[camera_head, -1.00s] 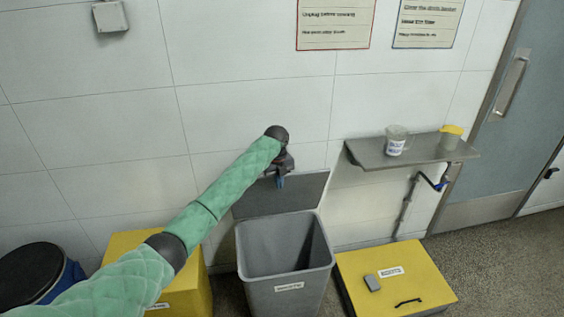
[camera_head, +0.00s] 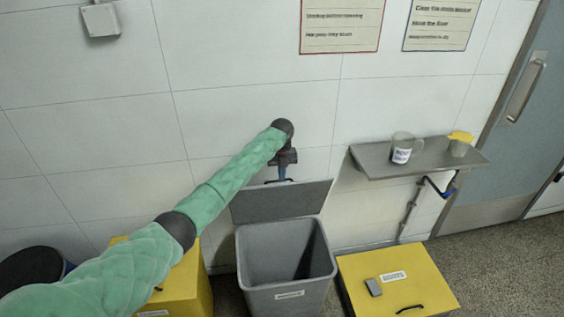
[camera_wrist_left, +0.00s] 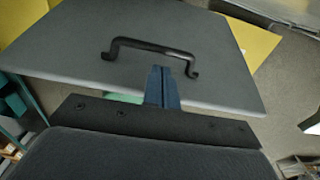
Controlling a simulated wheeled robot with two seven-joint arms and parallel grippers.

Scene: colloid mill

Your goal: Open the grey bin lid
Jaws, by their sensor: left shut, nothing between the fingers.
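The grey bin (camera_head: 290,272) stands against the wall with its top open and its inside showing. Its grey lid (camera_head: 265,206) is raised at the bin's back edge, tilted up near the wall. The lid (camera_wrist_left: 215,75) also shows in the left wrist view, with a black handle (camera_wrist_left: 150,46) on it. My left gripper (camera_head: 282,174) is at the lid's top edge. Its blue fingers (camera_wrist_left: 161,75) are shut and empty, close to the handle. I cannot tell whether they touch the lid. My right gripper is out of view.
A yellow box (camera_head: 405,275) with a grey block on top stands right of the bin. Another yellow box (camera_head: 190,285) is at left, partly behind my arm. A wall shelf (camera_head: 385,160) holds a mug and a yellow-topped cup. A dark-topped drum (camera_head: 30,268) stands far left.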

